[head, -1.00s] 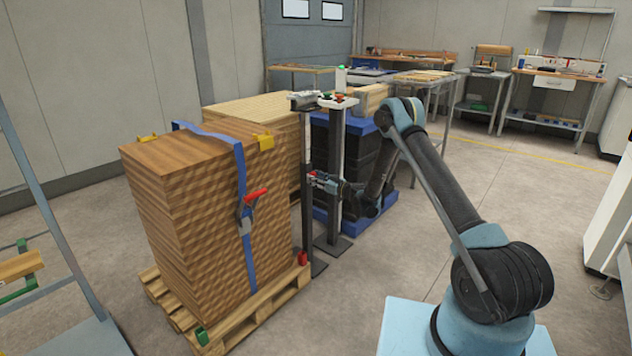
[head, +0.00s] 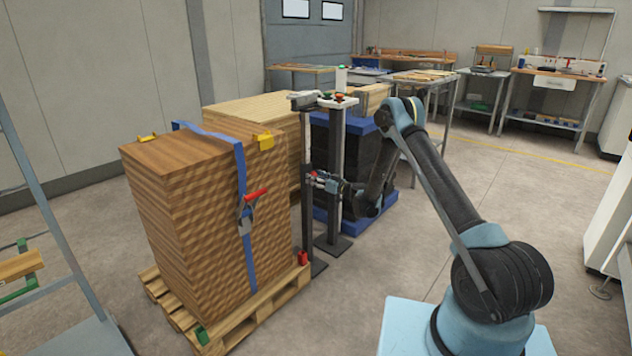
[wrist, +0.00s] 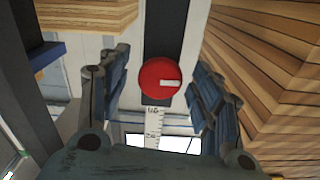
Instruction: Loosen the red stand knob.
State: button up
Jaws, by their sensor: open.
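The red stand knob (wrist: 160,79) is round with a pale pointer mark, and sits on a dark upright post in the wrist view. A white scale strip (wrist: 152,120) with dark numerals runs along the post beside it. My gripper (wrist: 160,90) is open, with one blue-grey finger on each side of the knob and a visible gap to both. Whether the fingertips reach as deep as the knob I cannot tell. In the head view my gripper (head: 322,181) is at the stand (head: 308,215), with a small bit of red at its tip; the knob is mostly hidden there.
A strapped wood stack (head: 190,220) on a pallet (head: 270,298) stands close left of the stand. A blue and black stack (head: 325,160) stands behind. Workbenches (head: 555,78) line the back. The floor at right is open.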

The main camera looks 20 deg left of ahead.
jog(key=v, duration=0.7)
jog(key=shift+d, duration=0.25)
jog(key=s+d+r+g+h, duration=0.1)
jog(key=d+r, duration=0.3)
jog(key=r, duration=0.4)
jog(key=s+d+r+h, duration=0.1)
jog(key=d+r+h, duration=0.1)
jog(key=d+r, duration=0.35)
jog(key=s+d+r+m+g+h, duration=0.1)
jog(key=s+d+r+m+h, duration=0.15)
jog(key=s+d+r, duration=0.55)
jog(key=s+d+r+m+g+h, duration=0.1)
jog(key=s+d+r+m+h, duration=0.3)
jog(key=s+d, duration=0.8)
jog(key=s+d+f+m+g+h, duration=0.1)
jog(key=s+d+f+m+h, duration=0.1)
jog(key=s+d, duration=0.9)
jog(key=s+d+f+m+h, duration=0.3)
jog(key=s+d+f+h, duration=0.2)
jog(key=s+d, duration=0.7)
jog(key=s+f, duration=0.1)
jog(key=s, duration=0.6)
jog(key=shift+f+g, duration=0.4)
